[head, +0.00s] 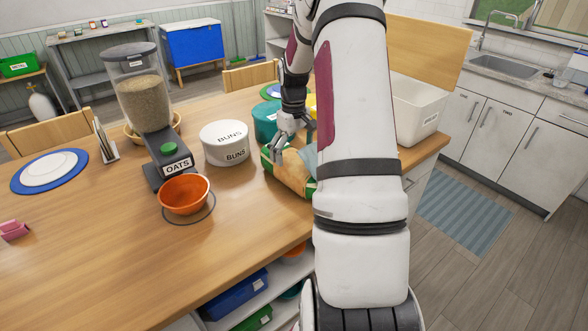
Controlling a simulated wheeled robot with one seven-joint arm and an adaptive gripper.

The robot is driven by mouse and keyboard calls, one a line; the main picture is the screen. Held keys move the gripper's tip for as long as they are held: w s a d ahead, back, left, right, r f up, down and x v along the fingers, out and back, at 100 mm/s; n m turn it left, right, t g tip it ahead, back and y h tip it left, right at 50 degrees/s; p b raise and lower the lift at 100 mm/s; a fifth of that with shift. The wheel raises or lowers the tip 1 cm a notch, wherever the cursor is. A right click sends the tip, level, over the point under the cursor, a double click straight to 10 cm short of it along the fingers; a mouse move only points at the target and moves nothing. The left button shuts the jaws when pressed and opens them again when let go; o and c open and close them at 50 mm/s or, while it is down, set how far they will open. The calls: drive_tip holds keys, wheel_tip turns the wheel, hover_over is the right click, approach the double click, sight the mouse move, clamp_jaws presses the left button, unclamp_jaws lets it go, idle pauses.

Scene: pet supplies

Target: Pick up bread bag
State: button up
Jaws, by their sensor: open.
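The bread bag (288,174) lies on the wooden table near its front edge. It looks tan with green ends, and my arm hides its right part. My gripper (277,153) is open, pointing down at the bag's upper left part. The fingers overlap the bag in the picture; I cannot tell whether they touch it.
A white BUNS tin (224,144) stands just left of the bag. An orange bowl (184,193) sits below the OATS dispenser (141,95). A teal container (265,124) is behind my gripper, and a white bin (418,108) is at right.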

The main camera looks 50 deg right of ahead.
wheel_tip(320, 180, down, 4)
drive_tip(key=shift+f+p, duration=0.2)
drive_tip(key=shift+p, duration=0.15)
drive_tip(key=shift+w, duration=0.1)
drive_tip(key=c, duration=1.7)
drive_tip(key=shift+r, duration=0.1)
